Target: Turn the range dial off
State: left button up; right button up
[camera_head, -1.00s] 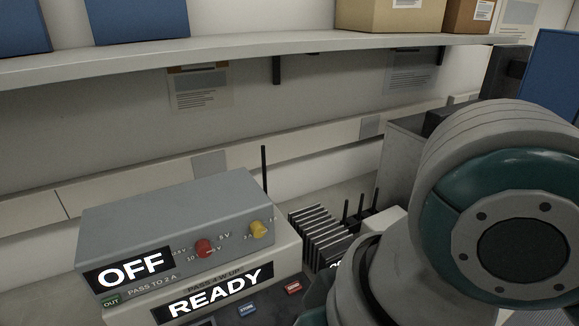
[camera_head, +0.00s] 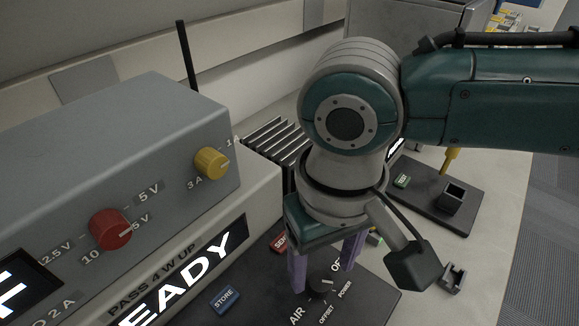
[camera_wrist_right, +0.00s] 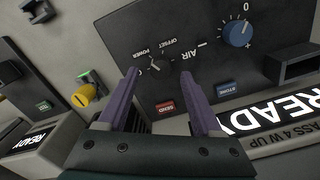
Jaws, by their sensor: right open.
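A small black dial (camera_head: 321,288) sits on the dark panel (camera_head: 372,304), ringed by the words AIR, OFFSET, POWER and a partly hidden "OF…". It also shows in the right wrist view (camera_wrist_right: 159,63), between the fingertips in the picture. My right gripper (camera_head: 325,277) points down at this dial with its two purple fingers apart and nothing held. In the right wrist view the gripper (camera_wrist_right: 160,73) is open, one finger on each side of the dial; whether they touch it I cannot tell. My left gripper is not in view.
A grey box with a red knob (camera_head: 110,229) and a yellow knob (camera_head: 212,162) stands left on a READY unit. Blue STORE (camera_head: 225,299) and red SEND (camera_wrist_right: 165,107) buttons lie near the dial. A blue knob (camera_wrist_right: 238,32) is close by. Another dark panel (camera_head: 434,186) stands behind.

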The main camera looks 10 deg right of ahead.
aim_at(320, 284)
jog(key=shift+f, duration=1.35)
grip_shut()
